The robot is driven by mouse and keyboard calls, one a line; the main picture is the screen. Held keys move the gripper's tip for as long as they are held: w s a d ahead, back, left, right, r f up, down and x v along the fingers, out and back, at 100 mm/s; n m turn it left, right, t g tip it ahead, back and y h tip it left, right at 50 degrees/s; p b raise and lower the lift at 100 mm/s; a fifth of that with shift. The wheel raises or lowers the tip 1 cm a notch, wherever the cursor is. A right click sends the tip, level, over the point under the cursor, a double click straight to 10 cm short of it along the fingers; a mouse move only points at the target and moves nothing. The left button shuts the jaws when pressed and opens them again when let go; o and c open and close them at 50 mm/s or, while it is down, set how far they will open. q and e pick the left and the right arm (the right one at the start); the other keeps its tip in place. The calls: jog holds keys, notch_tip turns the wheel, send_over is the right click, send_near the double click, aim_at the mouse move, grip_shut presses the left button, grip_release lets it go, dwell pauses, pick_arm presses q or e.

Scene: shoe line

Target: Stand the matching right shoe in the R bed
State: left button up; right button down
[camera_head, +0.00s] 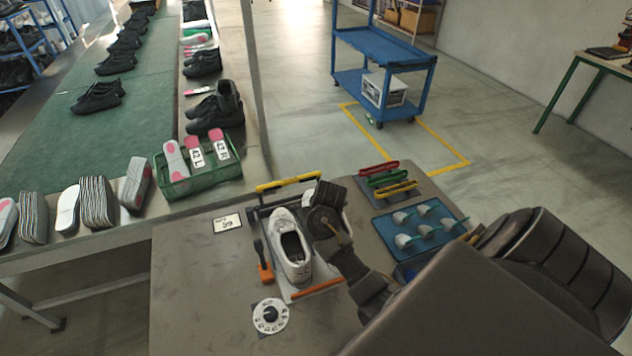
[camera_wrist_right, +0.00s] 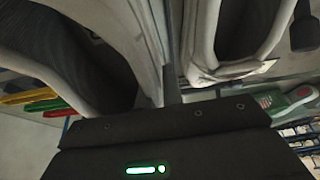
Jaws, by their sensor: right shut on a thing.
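A white shoe (camera_head: 289,255) stands in the left-hand bed of the fixture (camera_head: 317,289) on the table, opening upward. It also shows at the right of the right wrist view (camera_wrist_right: 235,35). My right gripper (camera_head: 322,222) is over the right-hand side of the fixture. It is shut on a second light shoe (camera_wrist_right: 130,45), which fills the left of the right wrist view. One dark finger (camera_wrist_right: 172,85) shows between the two shoes. My gripper and arm hide most of the held shoe in the head view, so I cannot tell whether its sole touches the bed. My left gripper is not in view.
A yellow bar (camera_head: 289,183) spans the fixture's back. An orange-handled clamp (camera_head: 265,270), a dial (camera_head: 270,315) and a card reading 39 (camera_head: 227,223) lie left. A blue tray (camera_head: 447,212) and coloured handles (camera_head: 385,178) are right. A green crate (camera_head: 205,185) stands beyond.

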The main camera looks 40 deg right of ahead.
jog(key=shift+f+b, duration=1.5)
jog(key=shift+f, duration=0.65)
jog(key=c, duration=1.5)
grip_release()
jog(key=shift+r, duration=0.1)
notch_tip(320, 180, up, 10)
jog(key=p, duration=1.1)
